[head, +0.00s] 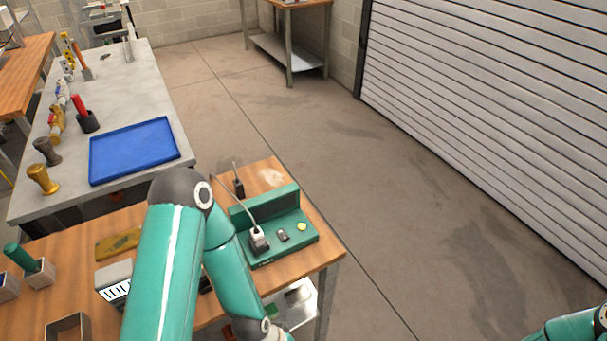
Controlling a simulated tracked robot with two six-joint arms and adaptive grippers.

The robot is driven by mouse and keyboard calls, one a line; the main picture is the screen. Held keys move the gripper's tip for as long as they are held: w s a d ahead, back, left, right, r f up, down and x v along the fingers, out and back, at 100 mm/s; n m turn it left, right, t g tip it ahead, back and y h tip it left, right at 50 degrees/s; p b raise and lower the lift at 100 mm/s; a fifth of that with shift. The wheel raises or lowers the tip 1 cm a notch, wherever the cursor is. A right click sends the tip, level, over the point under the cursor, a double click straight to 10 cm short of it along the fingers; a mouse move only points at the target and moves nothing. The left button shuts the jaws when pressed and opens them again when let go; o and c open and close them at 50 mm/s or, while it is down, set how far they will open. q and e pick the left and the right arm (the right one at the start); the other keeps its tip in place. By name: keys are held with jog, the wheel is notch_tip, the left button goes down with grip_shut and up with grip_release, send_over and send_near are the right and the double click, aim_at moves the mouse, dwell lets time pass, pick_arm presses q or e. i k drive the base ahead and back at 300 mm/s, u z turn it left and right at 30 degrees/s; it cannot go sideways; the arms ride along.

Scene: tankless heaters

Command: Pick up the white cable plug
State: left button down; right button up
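A small plug with a pale body and dark lower part (259,241) stands in the green fixture (291,251) on the wooden bench. A thin grey cable rises from it and curves up to the left, passing close to my arm's elbow. My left arm crosses the middle of the head view, bending at the elbow and running down to the bottom edge, left of the fixture. Its gripper is not visible. Only a teal part of my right arm shows at the bottom right corner, and its gripper is out of view.
A dark upright piece (239,188) stands behind the fixture. A yellow piece (302,227) and a small dark socket (283,236) sit on the fixture. A blue tray (133,151) lies on the grey table. A yellow device (118,244) and open-topped box (68,328) are left of my arm.

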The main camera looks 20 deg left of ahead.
aim_at(258, 239)
jog(key=z, duration=0.9)
jog(key=i, duration=0.15)
jog(key=u, duration=2.4)
jog(key=i, duration=0.15)
jog(key=u, duration=1.75)
jog(key=k, duration=1.45)
jog(key=z, duration=0.55)
jog(key=i, duration=0.15)
